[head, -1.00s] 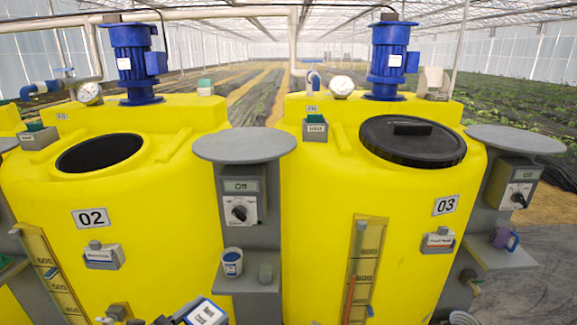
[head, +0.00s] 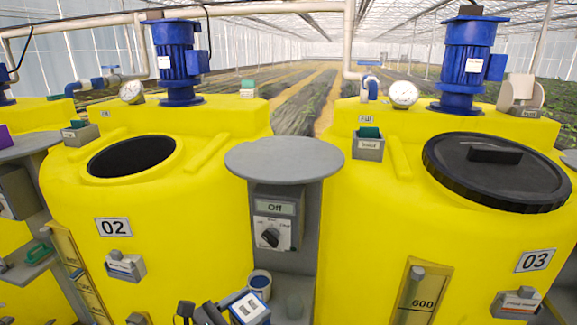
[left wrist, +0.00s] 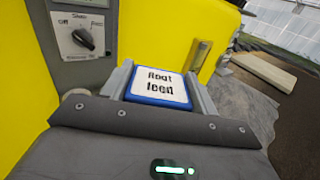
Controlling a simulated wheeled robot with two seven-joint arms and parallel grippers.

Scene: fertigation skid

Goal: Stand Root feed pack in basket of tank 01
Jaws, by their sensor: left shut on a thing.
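My left gripper (head: 236,310) is shut on the Root feed pack (head: 249,308), a blue pack with a white label, low in the head view. In the left wrist view the pack (left wrist: 158,86) sits between the two grey fingers, its label "Root feed" facing the camera. A yellow tank (head: 14,292) is cut off at the left edge of the head view; its number is not visible, and no basket on it can be made out. My right gripper is not in view.
Tank 02 (head: 200,215) and tank 03 (head: 400,205) carry small grey baskets with packs (head: 122,267) (head: 519,302).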

